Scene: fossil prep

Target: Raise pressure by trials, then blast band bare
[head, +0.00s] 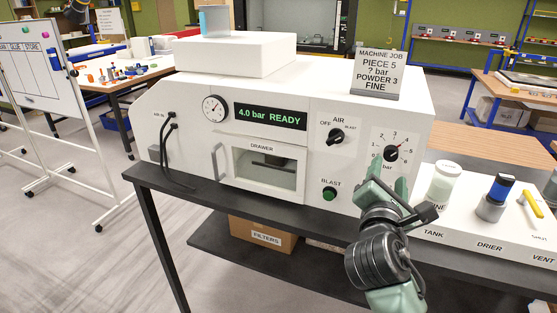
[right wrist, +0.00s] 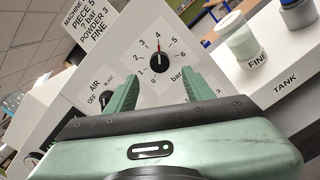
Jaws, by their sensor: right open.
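The white blasting cabinet (head: 190,95) has a display (head: 270,116) reading "4.0 bar READY". Left of it is a round gauge (head: 214,108). The pressure knob (head: 391,153) has a red pointer toward about 4 in the head view; it also shows in the right wrist view (right wrist: 159,62). My right gripper (head: 388,180) is open and empty, its fingers (right wrist: 160,90) just short of the knob. The black AIR knob (head: 335,136) is left of it, above the green BLAST button (head: 329,193). The drawer (head: 262,168) looks closed. The job card (head: 379,73) reads "PIECE 5, ? bar, POWDER 3 FINE".
A FILTERS box (head: 262,235) is on the lower shelf. A whiteboard (head: 38,65) stands left.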

